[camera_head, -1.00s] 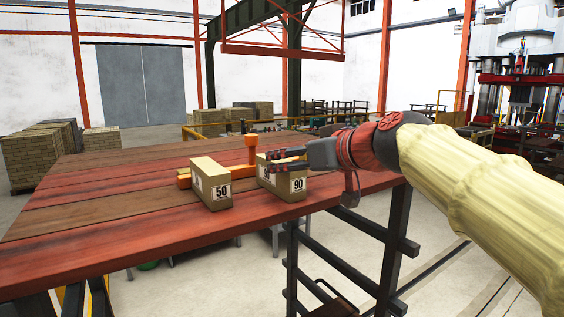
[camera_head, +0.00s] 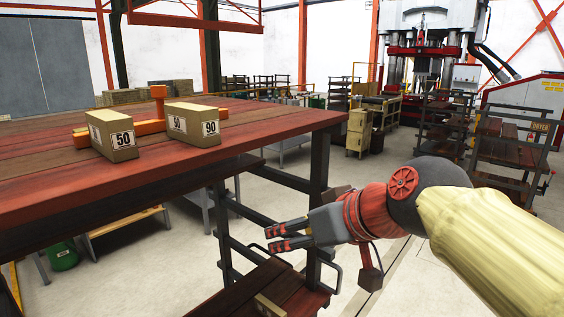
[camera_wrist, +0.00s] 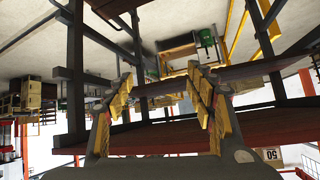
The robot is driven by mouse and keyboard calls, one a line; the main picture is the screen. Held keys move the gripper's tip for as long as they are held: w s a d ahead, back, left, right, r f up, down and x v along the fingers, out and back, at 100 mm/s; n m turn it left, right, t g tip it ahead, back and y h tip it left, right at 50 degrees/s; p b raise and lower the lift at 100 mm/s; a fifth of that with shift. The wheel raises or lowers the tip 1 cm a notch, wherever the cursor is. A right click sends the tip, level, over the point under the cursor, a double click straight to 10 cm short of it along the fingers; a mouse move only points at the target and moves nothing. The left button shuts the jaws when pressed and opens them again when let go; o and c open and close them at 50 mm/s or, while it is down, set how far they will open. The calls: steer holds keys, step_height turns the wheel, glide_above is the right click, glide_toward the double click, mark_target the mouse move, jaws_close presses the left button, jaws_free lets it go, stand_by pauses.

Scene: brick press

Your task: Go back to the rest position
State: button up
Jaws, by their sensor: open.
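My gripper (camera_head: 287,237) is open and empty. The brick marked 50 also shows at the lower right of the wrist view (camera_wrist: 270,155).
A lower wooden shelf (camera_head: 262,288) with a brick (camera_head: 268,306) on it lies below my gripper. The dark table frame (camera_head: 320,165) stands close by. A large press (camera_head: 425,50) and a rack (camera_head: 510,145) stand at the back right.

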steer(key=s+d+f+m+g+h+b, duration=0.1)
steer(key=s+d+f, duration=0.4)
steer(key=f, duration=0.5)
steer(key=s+d+f+m+g+h+b, duration=0.1)
steer(key=s+d+f+m+h+b, duration=0.1)
steer(key=s+d+f, duration=0.4)
steer(key=s+d+f+m+h+b, duration=0.2)
steer(key=s+d+f+b, duration=0.3)
steer(key=f, duration=1.1)
steer(key=shift+s+d+m+g+h, duration=0.3)
steer(key=shift+s+d+g+h, duration=0.1)
steer(key=shift+s+d+h, duration=0.2)
